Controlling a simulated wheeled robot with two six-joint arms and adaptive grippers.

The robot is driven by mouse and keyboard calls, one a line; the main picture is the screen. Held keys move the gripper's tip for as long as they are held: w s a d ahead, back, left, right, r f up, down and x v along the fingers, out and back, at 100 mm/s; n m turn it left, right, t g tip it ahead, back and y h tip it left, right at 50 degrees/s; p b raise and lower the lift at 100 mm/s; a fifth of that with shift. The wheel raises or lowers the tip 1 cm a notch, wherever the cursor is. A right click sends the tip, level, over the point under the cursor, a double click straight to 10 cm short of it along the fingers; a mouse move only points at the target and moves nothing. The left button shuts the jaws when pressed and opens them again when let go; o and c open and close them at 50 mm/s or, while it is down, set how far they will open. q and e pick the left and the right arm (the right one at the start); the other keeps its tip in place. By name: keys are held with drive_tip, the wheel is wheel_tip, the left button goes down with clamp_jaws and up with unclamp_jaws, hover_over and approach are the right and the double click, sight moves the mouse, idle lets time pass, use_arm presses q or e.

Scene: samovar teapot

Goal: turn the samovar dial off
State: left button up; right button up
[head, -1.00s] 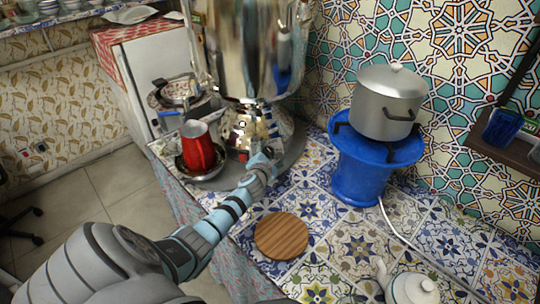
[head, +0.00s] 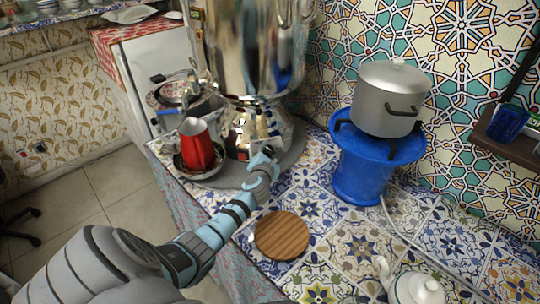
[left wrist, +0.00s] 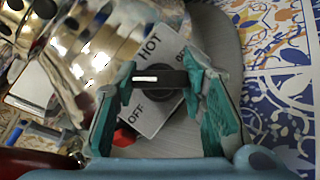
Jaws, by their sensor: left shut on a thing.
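The big shiny samovar (head: 245,55) stands at the back left of the tiled counter. My left gripper (head: 266,157) is at its base, and hides the dial in the head view. In the left wrist view the dial (left wrist: 160,79) is a black bar knob on a light label plate (left wrist: 153,50) reading HOT above and OFF below. My left gripper (left wrist: 162,82) is shut on the knob, one finger at each end. The bar lies about level in that view, its white mark toward the left. My right gripper is not in view.
A red jug (head: 197,145) in a metal bowl stands just left of the samovar base. A round wooden board (head: 281,235) lies near my forearm. A lidded pot (head: 386,98) on a blue stand (head: 365,170) and a white teapot (head: 414,289) are to the right.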

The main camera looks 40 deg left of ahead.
use_arm(q)
drive_tip(key=n+y+b, duration=0.1)
drive_tip(key=n+b, duration=0.1)
drive_tip(key=n+y+b, duration=0.1)
drive_tip(key=n, duration=0.1)
drive_tip(key=n+g+y+b, duration=0.1)
drive_tip(key=n+b, duration=0.1)
drive_tip(key=shift+d+f+y+b, duration=0.1)
drive_tip(key=shift+f+y+b, duration=0.2)
drive_tip(key=shift+r+n+g+y+b, duration=0.1)
drive_tip(key=shift+n+g+y+b, duration=0.5)
drive_tip(key=shift+n, duration=0.65)
drive_tip(key=shift+n+g+y+b, duration=0.45)
drive_tip(key=shift+n+b, duration=0.3)
drive_tip(key=shift+n, duration=0.45)
drive_tip(key=shift+r+n+g+y+b, duration=0.1)
drive_tip(key=shift+n+g+y+b, duration=0.45)
drive_tip(key=shift+n, duration=0.7)
drive_tip(key=o, duration=1.2)
drive_tip(key=shift+c, duration=0.2)
drive_tip(key=v, duration=1.2)
